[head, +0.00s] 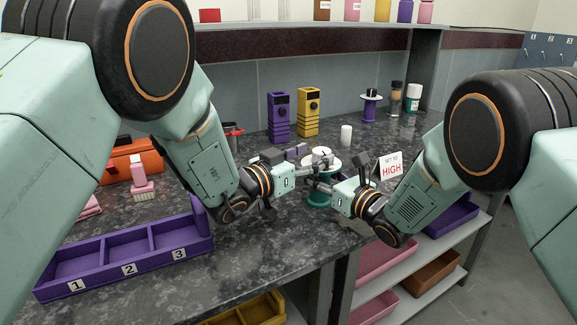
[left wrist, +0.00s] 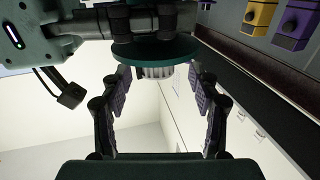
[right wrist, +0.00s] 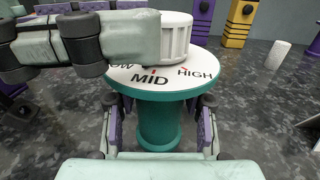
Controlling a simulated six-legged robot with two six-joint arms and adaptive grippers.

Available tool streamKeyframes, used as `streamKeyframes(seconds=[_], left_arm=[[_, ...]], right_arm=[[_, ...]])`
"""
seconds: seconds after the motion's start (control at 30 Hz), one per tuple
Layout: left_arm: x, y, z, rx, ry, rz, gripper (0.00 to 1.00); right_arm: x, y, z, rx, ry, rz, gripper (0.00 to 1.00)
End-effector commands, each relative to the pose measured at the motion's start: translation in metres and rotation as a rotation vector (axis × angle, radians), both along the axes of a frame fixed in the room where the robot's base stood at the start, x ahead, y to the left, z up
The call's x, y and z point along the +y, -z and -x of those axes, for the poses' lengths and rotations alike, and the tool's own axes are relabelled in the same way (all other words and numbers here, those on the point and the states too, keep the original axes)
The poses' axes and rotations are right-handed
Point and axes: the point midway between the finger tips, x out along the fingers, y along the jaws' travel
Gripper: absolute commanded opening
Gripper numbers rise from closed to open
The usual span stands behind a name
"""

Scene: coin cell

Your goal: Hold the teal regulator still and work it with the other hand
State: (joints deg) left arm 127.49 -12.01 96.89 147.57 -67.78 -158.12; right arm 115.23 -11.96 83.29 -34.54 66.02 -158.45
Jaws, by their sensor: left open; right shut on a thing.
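The teal regulator (head: 319,199) stands upright on the dark counter near its front edge. Its white dial face (right wrist: 150,80) reads MID and HIGH, with LOW partly covered. A ribbed white knob (right wrist: 176,38) sits on top, and a small red mark shows by MID. My right gripper (right wrist: 160,108) is shut on the regulator's teal body, below the dial. My left gripper (head: 308,163) is open at the knob; in the left wrist view its fingers stand on either side of the knob (left wrist: 157,72), with gaps visible. A sign (head: 391,166) reads "SET TO HIGH".
A purple tray (head: 105,243) with numbered compartments lies at left, near a brush (head: 142,178) and an orange box (head: 122,162). Purple (head: 279,117) and yellow (head: 308,112) devices and a white cylinder (head: 346,135) stand behind the regulator. Shelves with bins lie below the counter.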

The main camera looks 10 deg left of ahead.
Motion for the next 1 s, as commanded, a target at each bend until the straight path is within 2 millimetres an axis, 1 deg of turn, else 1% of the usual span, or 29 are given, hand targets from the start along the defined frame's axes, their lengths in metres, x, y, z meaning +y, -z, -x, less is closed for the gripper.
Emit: streamKeyframes(seconds=[0.1,0.3,0.5,0.63,0.87,0.93,1.0], left_arm=[[0.016,0.000,0.017,0.003,-0.004,0.003,0.61],[0.038,-0.001,0.045,0.001,-0.004,0.003,0.61],[0.052,-0.001,0.062,0.000,-0.003,0.003,0.61],[0.055,-0.001,0.066,-0.002,-0.001,0.002,0.61],[0.055,-0.001,0.067,-0.002,-0.001,0.001,0.61],[0.055,0.000,0.067,0.000,-0.001,0.001,0.56],[0.055,-0.003,0.063,-0.012,0.001,0.002,0.50]], right_arm=[[0.000,0.001,0.000,0.003,0.000,0.001,0.00],[0.000,0.001,0.000,0.003,0.000,0.001,0.00],[0.000,0.001,0.000,0.003,0.000,0.001,0.00],[0.000,0.001,0.000,0.002,0.000,0.001,0.00],[0.000,0.001,0.000,0.002,0.000,0.001,0.00],[0.000,0.001,0.000,0.002,0.000,0.001,0.00],[0.000,0.001,0.000,0.002,0.000,0.001,0.00]])
